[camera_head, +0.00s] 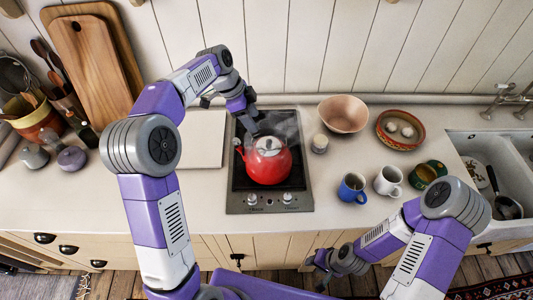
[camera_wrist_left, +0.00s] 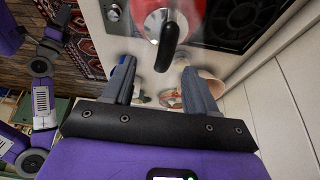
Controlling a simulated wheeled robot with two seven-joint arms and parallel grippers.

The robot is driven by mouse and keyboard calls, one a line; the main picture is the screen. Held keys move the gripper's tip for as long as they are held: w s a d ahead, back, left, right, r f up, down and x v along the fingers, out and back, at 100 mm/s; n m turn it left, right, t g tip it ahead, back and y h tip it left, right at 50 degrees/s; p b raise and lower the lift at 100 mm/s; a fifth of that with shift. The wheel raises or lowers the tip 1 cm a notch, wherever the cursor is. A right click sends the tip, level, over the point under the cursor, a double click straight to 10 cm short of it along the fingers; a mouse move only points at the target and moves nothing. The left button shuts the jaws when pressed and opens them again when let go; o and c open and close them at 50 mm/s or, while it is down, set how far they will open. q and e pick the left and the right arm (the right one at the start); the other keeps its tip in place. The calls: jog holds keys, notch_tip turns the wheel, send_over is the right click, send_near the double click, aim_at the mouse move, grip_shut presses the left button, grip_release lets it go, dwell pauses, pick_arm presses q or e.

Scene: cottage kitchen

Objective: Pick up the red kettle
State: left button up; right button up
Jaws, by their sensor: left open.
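The red kettle (camera_head: 267,162) stands upright on the black stove top (camera_head: 242,183), its spout pointing left. In the left wrist view the kettle (camera_wrist_left: 185,12) is cut off by the top edge, and its dark handle (camera_wrist_left: 166,47) juts towards my fingers. My left gripper (camera_head: 248,118) reaches over from behind the kettle, close to its back side. In the wrist view my left gripper (camera_wrist_left: 160,72) is open and empty, with the handle just beyond and between the fingertips; contact cannot be told. My right gripper (camera_head: 322,262) hangs in front of the counter, away from the kettle; its jaws are unclear.
Right of the stove are a small jar (camera_head: 319,144), a pink bowl (camera_head: 343,114), a patterned bowl (camera_head: 401,130), a blue mug (camera_head: 352,188) and a white mug (camera_head: 388,181). A white board (camera_head: 201,140) lies left of the stove. The counter's front left is clear.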

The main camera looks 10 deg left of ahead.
aim_at(264, 131)
pick_arm(q)
jog(key=f, duration=0.1)
jog(key=w+f, duration=0.1)
jog(key=f, duration=0.1)
jog(key=shift+w+d, duration=0.35)
jog(key=shift+s+d+f, duration=0.35)
jog(key=shift+d+f, duration=0.1)
jog(key=shift+f, duration=0.1)
jog(key=x, duration=0.4)
jog(key=shift+w+d+f, duration=0.1)
jog(key=shift+w+d, duration=0.05)
jog(key=shift+w, duration=0.1)
jog(key=shift+c, duration=0.3)
grip_shut()
jog(key=shift+w, duration=0.15)
